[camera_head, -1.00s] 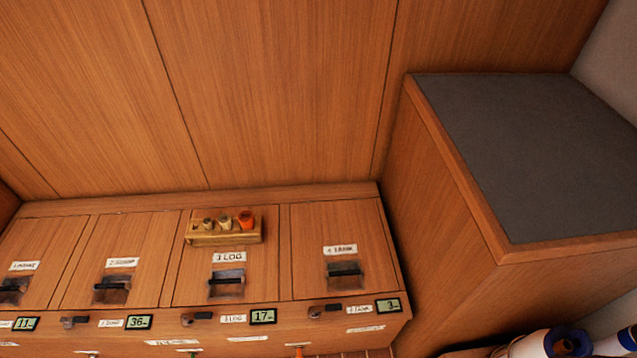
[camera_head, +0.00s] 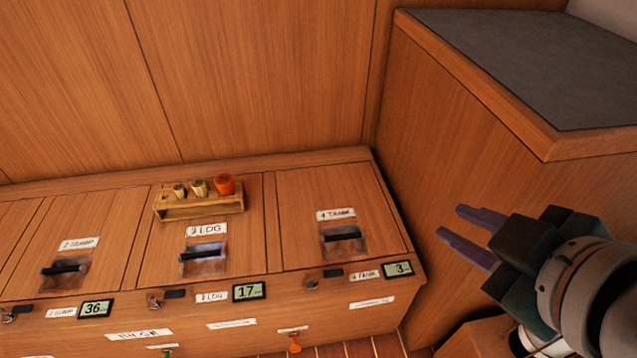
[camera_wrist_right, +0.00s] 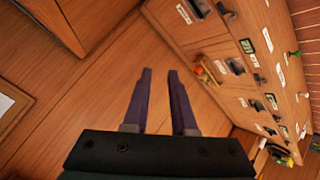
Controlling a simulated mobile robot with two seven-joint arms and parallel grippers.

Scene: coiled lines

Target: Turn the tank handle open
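The hatch lid labelled 4 TANK (camera_head: 338,215) is at the right end of the bench row, with a dark handle (camera_head: 343,236) in a recess. On the front edge below it, by a second tank label (camera_head: 365,275), is a small metal fitting (camera_head: 312,283). I cannot tell which one the task means. My right gripper (camera_head: 451,221) is open and empty, to the right of the tank hatch and apart from it. Its spread purple fingers (camera_wrist_right: 160,73) also show in the right wrist view, with nothing between them. My left gripper is out of view.
A tall wooden box (camera_head: 490,95) with a grey top stands at the right. Displays read 36, 17 and 3 along the front edge. An orange-handled fitting (camera_head: 295,343) hangs below.

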